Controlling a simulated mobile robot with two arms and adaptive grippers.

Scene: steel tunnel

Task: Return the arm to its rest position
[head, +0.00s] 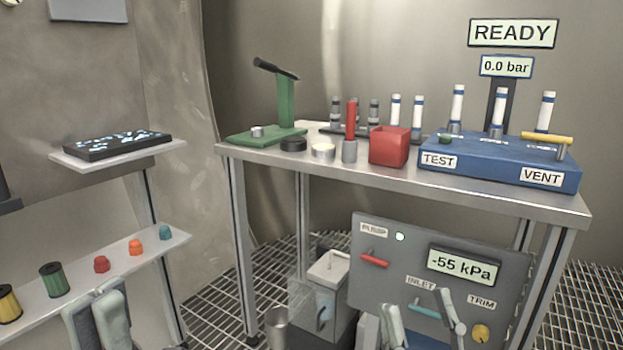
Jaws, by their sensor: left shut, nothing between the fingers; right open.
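My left gripper (103,292) is in the lower left of the head view. Its fingers are together and hold nothing. It is in front of the low shelf with spools. My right gripper (417,300) is at the bottom right of centre, fingers apart and empty. It overlaps the lower part of the grey pump panel (395,238), near the INLET and TRIM labels; whether it touches the panel I cannot tell. The rest of both arms is out of view.
A steel table (290,158) carries a green press (286,100), a red box (389,146) and a blue test station (500,163) with several white-capped tubes. A small shelf (160,150) holds a dark tray. The lower shelf (170,240) bears spools and caps. A clear container (312,295) stands below the table.

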